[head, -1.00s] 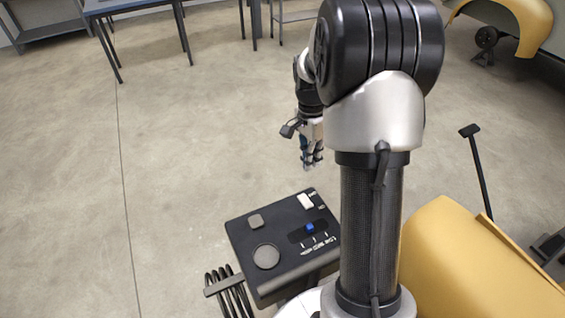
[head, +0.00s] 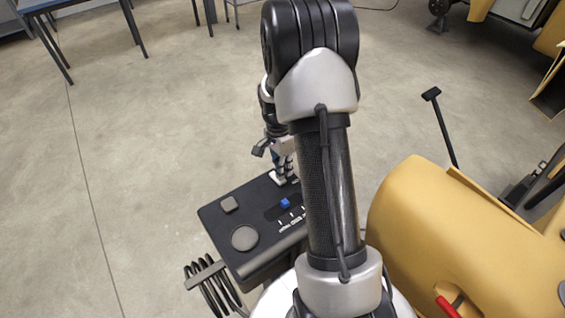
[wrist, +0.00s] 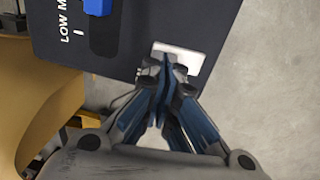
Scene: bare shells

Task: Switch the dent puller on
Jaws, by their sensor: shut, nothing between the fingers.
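The dent puller is a black box (head: 262,258) with a dark top panel, low in the middle of the head view; its panel also fills the top of the wrist view (wrist: 122,58). A white rocker switch (wrist: 190,60) sits near the panel's edge. My gripper (wrist: 165,62) is shut and empty, with its fingertips over the switch and hiding its middle. In the head view my gripper (head: 283,176) reaches down to the far corner of the panel. I cannot tell whether the tips touch the switch or which way it is tilted.
A yellow car body panel (head: 430,230) stands at right. Floor at left is clear.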

